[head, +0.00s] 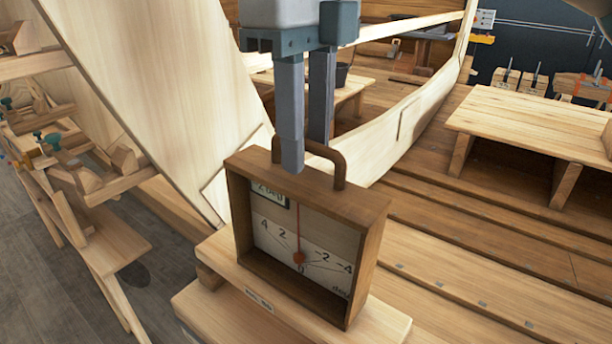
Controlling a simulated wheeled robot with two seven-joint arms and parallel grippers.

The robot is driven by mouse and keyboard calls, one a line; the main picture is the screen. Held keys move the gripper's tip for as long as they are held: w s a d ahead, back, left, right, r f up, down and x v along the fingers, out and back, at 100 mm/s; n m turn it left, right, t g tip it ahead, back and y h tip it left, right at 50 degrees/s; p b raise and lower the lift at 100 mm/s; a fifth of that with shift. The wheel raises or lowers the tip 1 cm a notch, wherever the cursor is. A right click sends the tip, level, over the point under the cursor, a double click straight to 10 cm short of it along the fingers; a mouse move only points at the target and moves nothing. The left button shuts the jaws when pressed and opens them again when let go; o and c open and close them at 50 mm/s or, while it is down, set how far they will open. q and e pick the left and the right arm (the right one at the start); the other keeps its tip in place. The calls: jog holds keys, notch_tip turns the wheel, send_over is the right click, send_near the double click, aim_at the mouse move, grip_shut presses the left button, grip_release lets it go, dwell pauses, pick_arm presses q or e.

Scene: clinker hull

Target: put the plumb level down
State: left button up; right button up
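The plumb level (236,212) is a brown wooden box frame with a pale dial, a red pivot and thin red line, and an arched brown handle on top. It is upright at the lower middle, over a pale wooden stand (225,262) with a small label. Its lower edge looks to be on the stand's board or very close above it; I cannot tell contact for certain. My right gripper (306,150) comes down from above, one finger on each side of the handle, and looks shut on it. My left gripper is not in view.
The curved pale hull planking (165,85) rises just behind and left of the level. A low wooden bench (540,122) stands at right on the plank floor. A rack with clamps (50,140) stands at far left. Floor boards at lower right are clear.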

notch_tip(320, 180, up, 2)
jog(key=shift+r, duration=0.5)
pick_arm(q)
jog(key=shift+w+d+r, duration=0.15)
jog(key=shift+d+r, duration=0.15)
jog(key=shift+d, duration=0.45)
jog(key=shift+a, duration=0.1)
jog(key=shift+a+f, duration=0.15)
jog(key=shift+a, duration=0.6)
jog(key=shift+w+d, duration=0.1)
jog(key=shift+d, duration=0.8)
